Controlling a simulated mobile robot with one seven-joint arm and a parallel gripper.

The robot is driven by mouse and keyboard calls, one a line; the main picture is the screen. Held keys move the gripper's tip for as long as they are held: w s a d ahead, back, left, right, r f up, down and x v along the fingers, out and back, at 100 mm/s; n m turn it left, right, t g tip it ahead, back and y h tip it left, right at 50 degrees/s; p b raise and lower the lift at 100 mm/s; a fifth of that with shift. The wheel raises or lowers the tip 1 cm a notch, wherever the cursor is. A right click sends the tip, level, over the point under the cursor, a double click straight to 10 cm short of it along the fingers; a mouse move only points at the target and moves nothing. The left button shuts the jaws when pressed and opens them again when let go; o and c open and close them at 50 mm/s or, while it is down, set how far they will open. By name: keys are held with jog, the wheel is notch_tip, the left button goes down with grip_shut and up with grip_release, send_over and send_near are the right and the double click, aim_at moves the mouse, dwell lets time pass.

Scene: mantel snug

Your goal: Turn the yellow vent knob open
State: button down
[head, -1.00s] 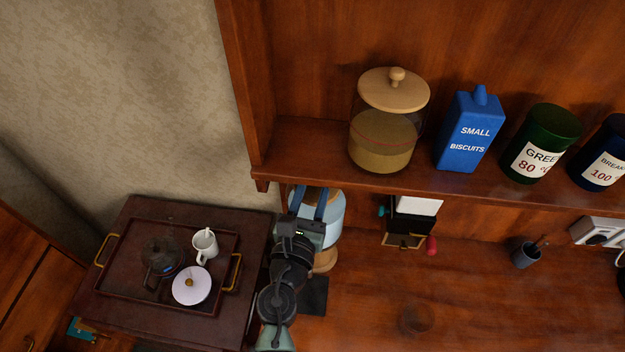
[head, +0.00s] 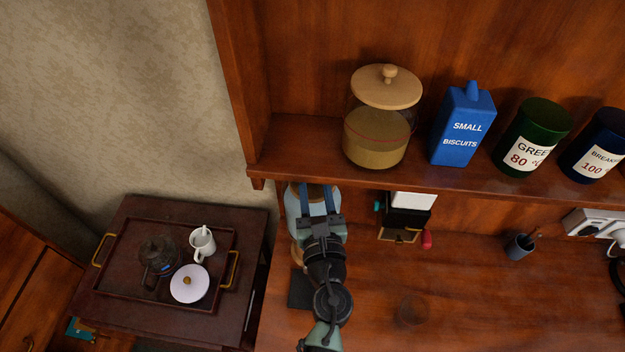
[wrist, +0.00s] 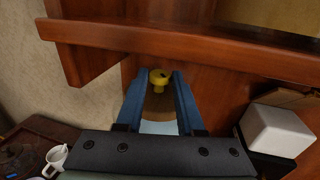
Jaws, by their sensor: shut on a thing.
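The yellow vent knob (wrist: 158,76) shows in the wrist view, between the tips of my two blue fingers. It has a small dark mark on top and sits above a brown, wood-coloured top (wrist: 157,104) on a pale blue vessel (wrist: 158,128). In the head view the vessel (head: 293,208) stands under the shelf, partly behind my gripper (head: 317,198), and the knob is hidden. My gripper (wrist: 158,84) is shut on the knob, one finger on each side. How far the knob is turned cannot be told.
The shelf edge (head: 400,184) runs close above my gripper; a glass jar (head: 375,138) and several tins stand on it. A black-and-white box (head: 408,210) with a red knob is to the right. A tray (head: 130,288) with tea things is at left. The front counter is mostly clear.

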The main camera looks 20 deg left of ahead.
jog(key=y, duration=0.1)
jog(key=n+g+y+b, duration=0.1)
jog(key=n+g+y, duration=0.1)
jog(key=shift+w+d+f, duration=0.1)
jog(key=shift+w+d, duration=0.2)
jog(key=shift+d, duration=0.05)
jog(key=n+g+y+b, duration=0.2)
jog(key=n+g+b, duration=0.1)
jog(key=b, duration=0.1)
jog(key=shift+w+d+f+y, duration=0.2)
jog(key=shift+f+y, duration=0.05)
jog(key=shift+y, duration=0.15)
jog(key=n+g+y+b, duration=0.1)
jog(key=g+b, duration=0.1)
jog(key=b, duration=0.1)
jog(key=n+g+y+b, duration=0.1)
jog(key=n+g+b, duration=0.1)
jog(key=b, duration=0.2)
jog(key=shift+w+d, duration=0.1)
jog(key=shift+w, duration=0.1)
jog(key=shift+r+n+g+y+b, duration=0.15)
jog(key=shift+n+g+y+b, duration=0.35)
jog(key=shift+g+b, duration=0.6)
jog(key=shift+r+n+g+b, duration=0.2)
jog(key=shift+n+g+b, duration=0.1)
jog(key=shift+b, duration=0.25)
jog(key=c, duration=0.6)
grip_release()
jog(key=shift+o, duration=0.2)
